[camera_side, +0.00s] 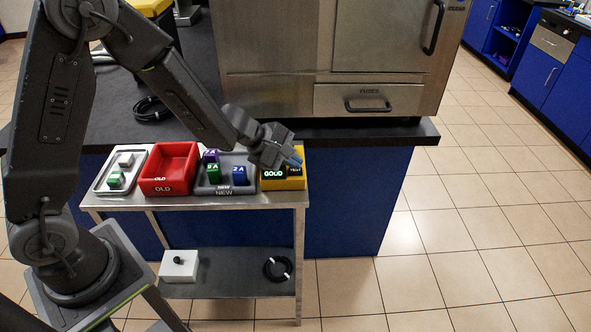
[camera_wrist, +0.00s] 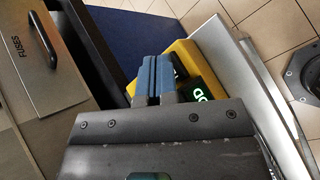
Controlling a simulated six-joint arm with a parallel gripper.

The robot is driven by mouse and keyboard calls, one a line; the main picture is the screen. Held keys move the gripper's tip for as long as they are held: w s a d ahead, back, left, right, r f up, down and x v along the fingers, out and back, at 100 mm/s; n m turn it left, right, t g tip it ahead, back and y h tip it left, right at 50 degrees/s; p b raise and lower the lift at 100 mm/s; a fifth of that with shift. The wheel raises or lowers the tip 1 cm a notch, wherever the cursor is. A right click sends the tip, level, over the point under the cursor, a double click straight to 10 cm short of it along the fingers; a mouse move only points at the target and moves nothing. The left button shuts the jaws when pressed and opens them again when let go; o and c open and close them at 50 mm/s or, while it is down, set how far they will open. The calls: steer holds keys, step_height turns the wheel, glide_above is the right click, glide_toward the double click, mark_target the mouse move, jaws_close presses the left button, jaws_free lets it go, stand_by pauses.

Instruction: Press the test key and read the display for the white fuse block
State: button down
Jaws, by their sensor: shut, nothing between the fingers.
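The yellow tester (camera_side: 284,184) stands at the right end of the steel cart. Its dark display (camera_side: 272,174) shows green letters that read GOOD. The TEST key label (camera_side: 295,169) is just right of the display. My gripper (camera_side: 296,161) is shut and empty, its blue fingertips over the tester at the key; contact is hard to tell. In the wrist view the shut blue fingers (camera_wrist: 153,76) cover part of the yellow tester (camera_wrist: 184,50), and only part of the green lettering shows. A pale whitish block (camera_side: 125,158) sits in the left tray (camera_side: 103,180). The tester's back is hidden by my gripper.
The red OLD bin (camera_side: 168,182) looks empty. The grey NEW bin (camera_side: 208,189) holds purple, green and blue blocks. A steel cabinet with a FUSES drawer (camera_side: 368,99) stands behind on the dark counter.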

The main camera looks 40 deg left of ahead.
mark_target(293, 173)
steer(key=shift+r, duration=0.15)
steer(key=shift+r, duration=2.45)
steer(key=shift+d, duration=0.1)
steer(key=s+d+r+m+g+h, duration=0.1)
steer(key=s+d+r+m, duration=0.3)
steer(key=s+r+m, duration=0.8)
steer(key=s+a+r+m+y, duration=0.1)
steer(key=s+a+m+y, duration=0.2)
steer(key=s, duration=0.3)
steer(key=s+a+m+y, duration=0.3)
steer(key=s+a+m, duration=0.1)
steer(key=s, duration=0.3)
steer(key=shift+s+a+r+y, duration=0.3)
steer(key=shift+r, duration=0.05)
